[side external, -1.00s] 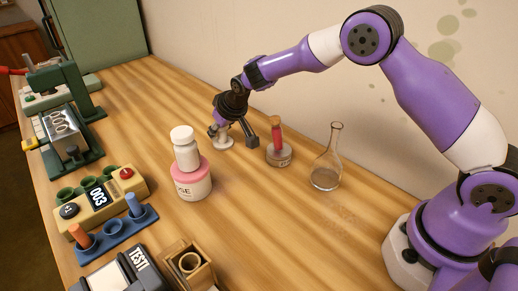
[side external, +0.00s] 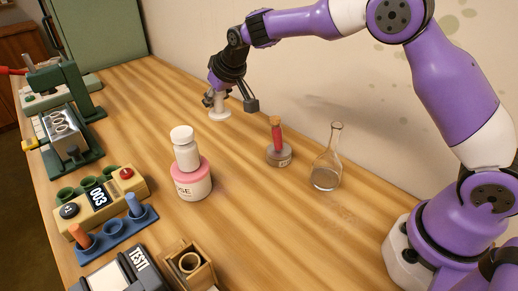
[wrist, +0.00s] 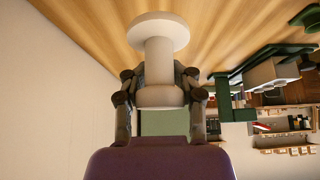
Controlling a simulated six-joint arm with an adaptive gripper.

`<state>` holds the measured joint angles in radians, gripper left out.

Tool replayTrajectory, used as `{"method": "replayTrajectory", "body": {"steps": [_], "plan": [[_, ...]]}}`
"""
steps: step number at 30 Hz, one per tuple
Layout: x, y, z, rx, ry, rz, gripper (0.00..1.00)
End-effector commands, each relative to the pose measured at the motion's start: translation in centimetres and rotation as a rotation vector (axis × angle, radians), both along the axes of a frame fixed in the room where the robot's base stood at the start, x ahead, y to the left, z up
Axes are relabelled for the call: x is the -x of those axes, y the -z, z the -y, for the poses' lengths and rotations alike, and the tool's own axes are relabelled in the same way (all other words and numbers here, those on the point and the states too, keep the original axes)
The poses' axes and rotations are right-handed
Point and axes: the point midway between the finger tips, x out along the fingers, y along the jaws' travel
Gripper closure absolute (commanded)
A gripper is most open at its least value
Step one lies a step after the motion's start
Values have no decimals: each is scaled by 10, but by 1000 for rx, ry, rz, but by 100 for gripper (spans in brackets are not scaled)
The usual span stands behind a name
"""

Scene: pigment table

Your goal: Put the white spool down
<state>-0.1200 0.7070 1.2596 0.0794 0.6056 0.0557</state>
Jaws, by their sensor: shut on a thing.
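The white spool (side external: 220,114) is upright, with its wide round flange at the bottom. My gripper (side external: 221,98) is shut on the spool's upper part. In the wrist view the spool (wrist: 159,55) sits between the two fingers of my gripper (wrist: 159,93), its wide flange pointing away from the palm. The spool appears raised above the wooden table (side external: 150,120), near the wall; the exact gap is hard to tell.
A small corked jar with a red top (side external: 277,145) and a glass flask (side external: 326,170) stand to the right. A white bottle (side external: 184,150) stands on a pink-lidded jar (side external: 190,187) in front. Green machines (side external: 72,95) line the left edge. The table's middle is clear.

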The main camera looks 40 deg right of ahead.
Motion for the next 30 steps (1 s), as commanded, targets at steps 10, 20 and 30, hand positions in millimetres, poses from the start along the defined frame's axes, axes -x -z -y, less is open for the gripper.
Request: {"method": "replayTrajectory", "body": {"steps": [10, 20, 30], "plan": [[-1, -68, 0, -1, -1, 5, 100], [33, -83, -48, 1, -223, 2, 100], [138, -90, -139, 1, -735, 5, 100]]}}
